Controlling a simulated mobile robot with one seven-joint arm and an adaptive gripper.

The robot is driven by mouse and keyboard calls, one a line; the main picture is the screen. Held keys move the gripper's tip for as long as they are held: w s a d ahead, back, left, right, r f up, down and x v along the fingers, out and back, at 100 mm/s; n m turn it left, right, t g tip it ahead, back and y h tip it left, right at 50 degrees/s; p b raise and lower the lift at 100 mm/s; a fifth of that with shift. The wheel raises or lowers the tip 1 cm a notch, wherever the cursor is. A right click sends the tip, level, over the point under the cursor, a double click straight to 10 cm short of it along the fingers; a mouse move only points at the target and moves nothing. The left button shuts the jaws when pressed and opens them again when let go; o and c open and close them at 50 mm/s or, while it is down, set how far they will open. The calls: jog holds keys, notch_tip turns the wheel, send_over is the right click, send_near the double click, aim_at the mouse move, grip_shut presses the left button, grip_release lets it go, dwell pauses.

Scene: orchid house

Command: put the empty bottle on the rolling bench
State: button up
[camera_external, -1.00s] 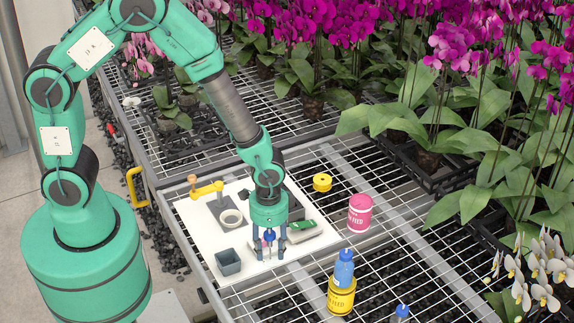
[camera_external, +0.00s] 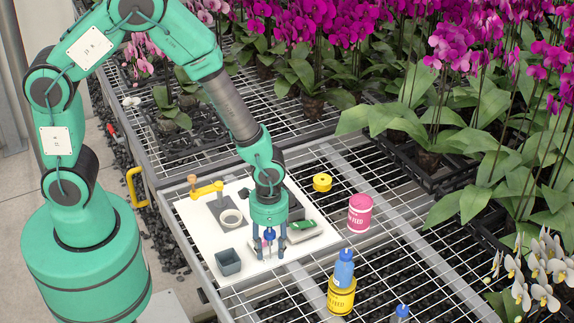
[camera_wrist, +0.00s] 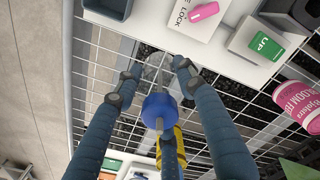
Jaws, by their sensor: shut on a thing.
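My gripper (camera_external: 268,250) points down near the front edge of the white board and is shut. Its fingers show in the wrist view (camera_wrist: 157,70), closed around a clear, empty-looking bottle (camera_wrist: 155,68) with a blue cap. The blue cap (camera_external: 270,236) also shows between the fingers in the external view, but the clear body is hard to see there. The rolling bench (camera_external: 375,243) has a white wire mesh top. In the wrist view the bottle appears over the mesh (camera_wrist: 108,60), just beside the board; I cannot tell whether its base touches.
Open mesh lies between.

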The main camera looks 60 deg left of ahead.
aim_at(271, 229)
notch_tip(271, 229, up, 8)
jog(key=shift+f, duration=0.2)
jog(key=shift+w+a+r, duration=0.1)
jog(key=shift+w+r, duration=0.1)
jog(key=shift+r, duration=0.05)
jog(key=w+a+r+n, duration=0.1)
jog(key=w+a+n, duration=0.4)
jog(key=w+a, duration=0.75)
jog(key=w+a+n, duration=0.5)
jog(key=w+a, duration=0.5)
jog(key=a, duration=0.5)
jog(key=w+a+f+n, duration=0.15)
jog(key=a+n, duration=0.65)
jog(key=a, duration=2.6)
jog(key=shift+a+f+p, duration=0.2)
jog(key=shift+f+p, duration=0.25)
jog(key=shift+f, duration=1.9)
